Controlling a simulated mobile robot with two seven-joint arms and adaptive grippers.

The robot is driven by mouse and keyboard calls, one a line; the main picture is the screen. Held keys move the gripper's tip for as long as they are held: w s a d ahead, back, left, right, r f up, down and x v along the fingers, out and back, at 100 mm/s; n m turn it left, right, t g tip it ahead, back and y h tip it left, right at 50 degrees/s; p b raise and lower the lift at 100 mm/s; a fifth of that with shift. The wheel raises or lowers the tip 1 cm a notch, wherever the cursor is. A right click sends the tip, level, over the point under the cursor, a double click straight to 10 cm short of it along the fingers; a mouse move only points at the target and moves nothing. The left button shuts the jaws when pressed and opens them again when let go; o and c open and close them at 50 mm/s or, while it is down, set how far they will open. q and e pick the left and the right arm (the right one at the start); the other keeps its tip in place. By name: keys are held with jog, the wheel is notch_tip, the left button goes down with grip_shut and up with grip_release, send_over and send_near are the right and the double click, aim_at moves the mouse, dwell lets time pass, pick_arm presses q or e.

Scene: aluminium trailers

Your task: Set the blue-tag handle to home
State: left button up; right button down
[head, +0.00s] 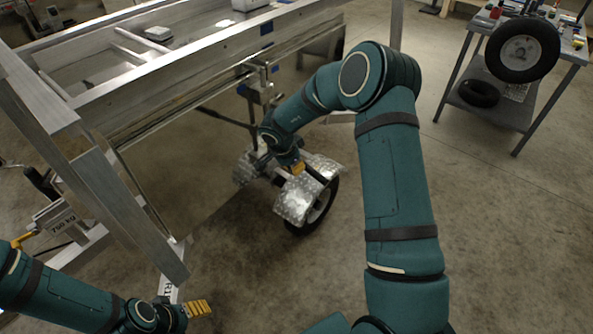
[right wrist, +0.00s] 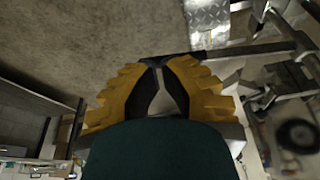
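The aluminium trailer (head: 180,75) fills the upper left of the head view. On its near side a metal latch fitting with small blue parts (head: 241,89) hangs below the rail; I cannot tell for sure which part is the blue-tag handle. My right gripper (head: 298,167) is lower, by the wheel fender, apart from that fitting.
A fender-covered wheel (head: 318,208) stands beneath my right forearm. A blue-grey workbench (head: 468,62) with a spare tyre (head: 523,50) is at the upper right. The concrete floor in front is clear.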

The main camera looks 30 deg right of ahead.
jog(key=w+d+f+b, duration=0.1)
jog(key=d+f+b, duration=0.3)
jog(key=f, duration=0.6)
jog(key=shift+w+d, duration=0.35)
jog(key=shift+d, duration=0.9)
jog(key=shift+d+f, duration=0.1)
